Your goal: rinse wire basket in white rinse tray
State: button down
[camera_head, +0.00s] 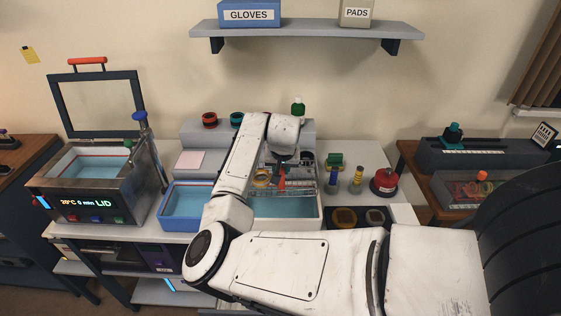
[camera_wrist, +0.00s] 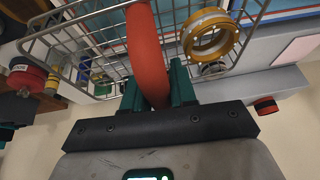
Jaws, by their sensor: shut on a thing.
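The wire basket (camera_wrist: 78,45) fills the upper part of the wrist view. It has a red-orange handle (camera_wrist: 146,48) and holds a brass-coloured ring (camera_wrist: 211,38). My gripper (camera_wrist: 160,92) has green fingers and is shut on the handle. In the head view the handle (camera_head: 282,180) and the basket's thin wires show over the back part of the white rinse tray (camera_head: 321,214), which holds blue liquid. My own arm covers the tray's left part and much of the gripper. I cannot tell whether the basket touches the liquid.
A blue tray (camera_head: 163,214) of liquid stands left of the white tray. A bath with a raised lid (camera_head: 98,104) is further left. Small bottles (camera_head: 333,180), a red round weight-like item (camera_head: 384,181) and dark holders (camera_head: 345,217) stand close on the right. A grey step (camera_head: 190,133) is behind.

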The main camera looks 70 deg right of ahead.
jog(key=shift+f+b, duration=0.3)
jog(key=shift+f, duration=1.5)
jog(key=b, duration=0.7)
send_over(281, 212)
jog(key=shift+f, duration=5.3)
jog(key=shift+r, duration=0.1)
jog(key=shift+r+p, duration=0.45)
jog(key=shift+p, duration=0.25)
jog(key=shift+f, duration=0.1)
jog(key=shift+f+b, duration=0.3)
jog(key=shift+f, duration=0.15)
jog(key=shift+r, duration=0.1)
